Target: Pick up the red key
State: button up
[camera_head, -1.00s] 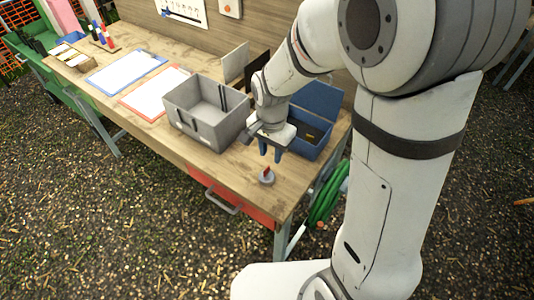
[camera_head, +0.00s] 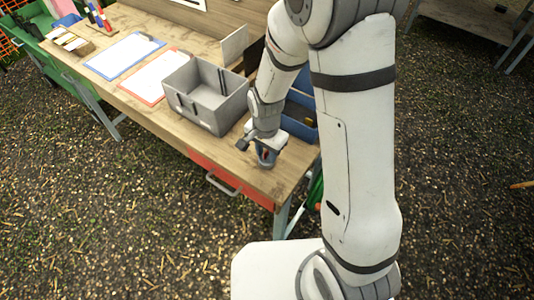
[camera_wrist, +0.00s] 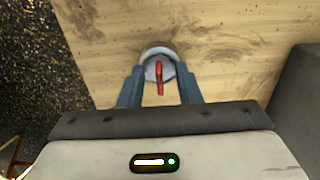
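The red key (camera_wrist: 160,76) stands on a small round grey base (camera_wrist: 148,52) near the front right corner of the wooden bench. My gripper (camera_wrist: 160,80) is lowered over it, with blue fingers open to the left and right of the key. Gaps show between the key and both fingers in the wrist view. In the head view my gripper (camera_head: 266,158) is at the key, and its fingers partly hide the key and base.
A grey open bin (camera_head: 205,105) stands on the bench (camera_head: 150,98) left of my gripper. A blue box (camera_head: 300,122) is behind my arm. Blue-framed (camera_head: 125,54) and red-framed (camera_head: 158,76) sheets lie further left. The bench's front edge and red drawer (camera_head: 228,180) are close by.

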aim_at(266, 152)
grip_shut()
jog(key=shift+r, duration=0.1)
dwell(0.3)
notch_tip(266, 152, up, 9)
jog(key=shift+r+b, duration=0.15)
jog(key=shift+b, duration=0.6)
notch_tip(266, 152, down, 6)
jog(key=b, duration=0.5)
jog(key=shift+f, duration=0.2)
